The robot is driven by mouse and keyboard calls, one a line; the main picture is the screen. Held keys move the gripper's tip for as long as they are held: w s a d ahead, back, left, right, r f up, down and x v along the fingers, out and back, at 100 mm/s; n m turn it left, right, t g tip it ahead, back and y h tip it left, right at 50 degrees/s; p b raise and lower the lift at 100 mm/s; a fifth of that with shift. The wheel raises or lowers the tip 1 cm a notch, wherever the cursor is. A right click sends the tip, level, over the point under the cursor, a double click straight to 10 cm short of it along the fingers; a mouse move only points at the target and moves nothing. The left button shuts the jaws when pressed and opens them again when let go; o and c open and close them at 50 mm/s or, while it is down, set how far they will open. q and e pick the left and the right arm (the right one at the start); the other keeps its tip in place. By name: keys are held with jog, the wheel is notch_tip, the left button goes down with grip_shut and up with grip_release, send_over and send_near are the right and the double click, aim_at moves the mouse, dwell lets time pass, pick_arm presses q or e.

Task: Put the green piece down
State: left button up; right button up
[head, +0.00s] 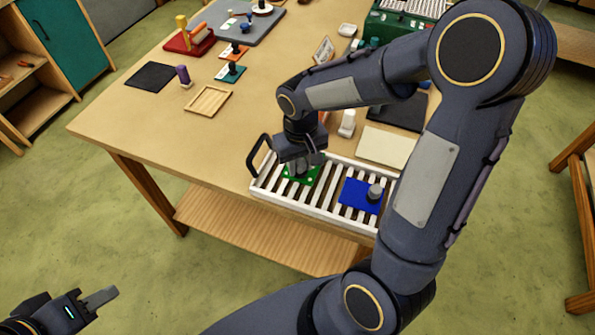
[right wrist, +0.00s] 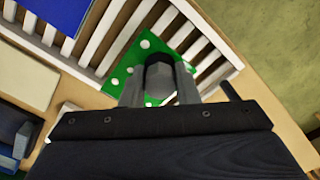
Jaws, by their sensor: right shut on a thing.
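The green piece (head: 314,176) is a flat green plate with white dots and a grey knob (right wrist: 160,78) on top. It is at the left part of a white slatted rack (head: 266,188) on the table's front edge. My right gripper (head: 300,168) is over it, shut on the knob, as the right wrist view shows (right wrist: 160,90). The green plate (right wrist: 122,77) lies over or on the slats; I cannot tell if it touches them. My left gripper (head: 100,298) is at the lower left, away from the table; its finger opening is unclear.
A black handle (head: 259,155) stands at the rack's left end. A wooden frame (head: 208,101), a dark mat (head: 150,76) and a cream board (head: 386,147) lie on the table (head: 150,118).

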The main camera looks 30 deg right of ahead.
aim_at(297, 174)
jog(key=shift+a+f, duration=0.2)
jog(key=shift+f, duration=0.8)
jog(key=shift+a+f, duration=0.15)
jog(key=shift+f, duration=0.8)
jog(key=shift+f, duration=0.2)
jog(key=o, duration=0.9)
jog(key=shift+r, duration=0.1)
jog(key=shift+r, duration=0.1)
